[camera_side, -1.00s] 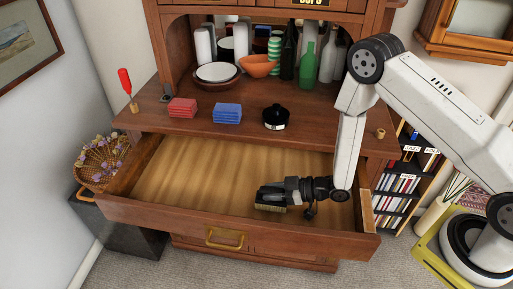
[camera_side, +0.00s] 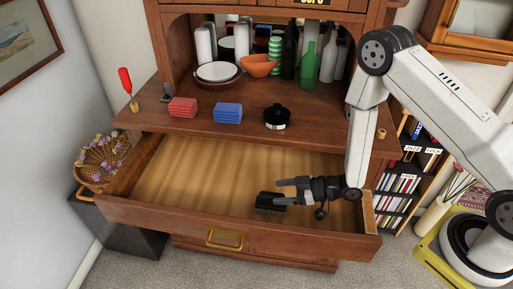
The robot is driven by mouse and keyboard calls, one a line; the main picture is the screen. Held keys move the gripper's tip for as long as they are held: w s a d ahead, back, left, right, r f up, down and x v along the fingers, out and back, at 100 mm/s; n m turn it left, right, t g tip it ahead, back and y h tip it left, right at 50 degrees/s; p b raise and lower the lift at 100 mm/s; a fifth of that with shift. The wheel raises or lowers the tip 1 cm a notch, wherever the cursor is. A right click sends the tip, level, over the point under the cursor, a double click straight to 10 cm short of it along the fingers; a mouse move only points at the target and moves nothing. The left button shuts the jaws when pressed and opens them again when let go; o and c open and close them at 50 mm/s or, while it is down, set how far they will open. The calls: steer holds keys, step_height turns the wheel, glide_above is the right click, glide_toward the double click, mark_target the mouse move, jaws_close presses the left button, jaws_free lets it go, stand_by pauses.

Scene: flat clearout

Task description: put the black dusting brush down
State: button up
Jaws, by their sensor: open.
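The black dusting brush (camera_side: 269,201) lies in the open drawer (camera_side: 190,168), near the drawer's front wall and right of its middle. Its dark back is up and its bristles show at the lower edge. My gripper (camera_side: 283,191) is open at the brush's right end, low in the drawer. The fingers point left. I cannot tell whether a finger still touches the brush.
Red (camera_side: 182,107) and blue (camera_side: 228,113) stacks and a black-lidded jar (camera_side: 276,117) stand on the cabinet top above the drawer. A red-handled screwdriver (camera_side: 127,85) stands at its left. The drawer's left side is bare.

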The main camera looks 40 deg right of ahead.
steer(key=v, duration=0.9)
